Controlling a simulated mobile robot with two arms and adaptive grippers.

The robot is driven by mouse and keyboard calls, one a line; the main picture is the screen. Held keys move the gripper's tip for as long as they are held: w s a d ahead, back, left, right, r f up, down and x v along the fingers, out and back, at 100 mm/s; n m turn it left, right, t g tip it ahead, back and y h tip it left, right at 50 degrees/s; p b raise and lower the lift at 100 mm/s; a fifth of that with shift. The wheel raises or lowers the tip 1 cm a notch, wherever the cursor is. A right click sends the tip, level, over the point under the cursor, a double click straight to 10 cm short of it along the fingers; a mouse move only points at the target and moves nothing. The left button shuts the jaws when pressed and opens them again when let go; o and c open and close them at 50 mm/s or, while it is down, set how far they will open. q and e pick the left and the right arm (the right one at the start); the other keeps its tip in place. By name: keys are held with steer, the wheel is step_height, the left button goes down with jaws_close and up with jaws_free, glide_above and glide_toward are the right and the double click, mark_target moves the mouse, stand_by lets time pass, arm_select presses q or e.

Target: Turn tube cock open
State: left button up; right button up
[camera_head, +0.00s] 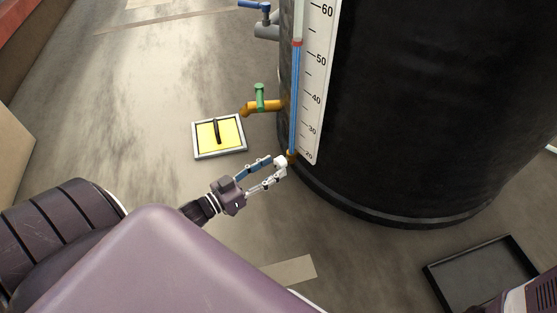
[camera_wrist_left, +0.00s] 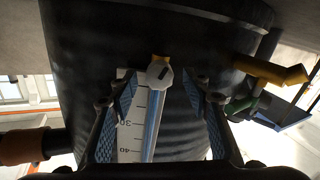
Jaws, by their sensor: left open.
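The sight tube (camera_head: 295,90) holds blue liquid and runs down the front of the black tank (camera_head: 420,100) beside a white scale (camera_head: 316,75). At its foot is a small brass fitting (camera_head: 292,157) with a white cock handle (camera_head: 281,161). My left gripper (camera_head: 276,168) is open with its fingertips right at the handle. In the left wrist view the pale cock handle (camera_wrist_left: 159,74) lies between the two spread fingers (camera_wrist_left: 160,85), with gaps visible on both sides. I cannot tell whether either finger touches it.
A brass tap with a green handle (camera_head: 260,97) sticks out left of the tube. A blue-handled valve (camera_head: 256,6) is above. A dark tray (camera_head: 482,272) lies at the lower right.

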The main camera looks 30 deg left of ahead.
mark_target(277, 166)
arm_select(q)
steer(key=shift+b+x, duration=0.55)
steer(key=shift+x, duration=0.95)
steer(key=shift+d, duration=0.1)
steer(key=shift+c, duration=0.6)
steer(key=c, duration=1)
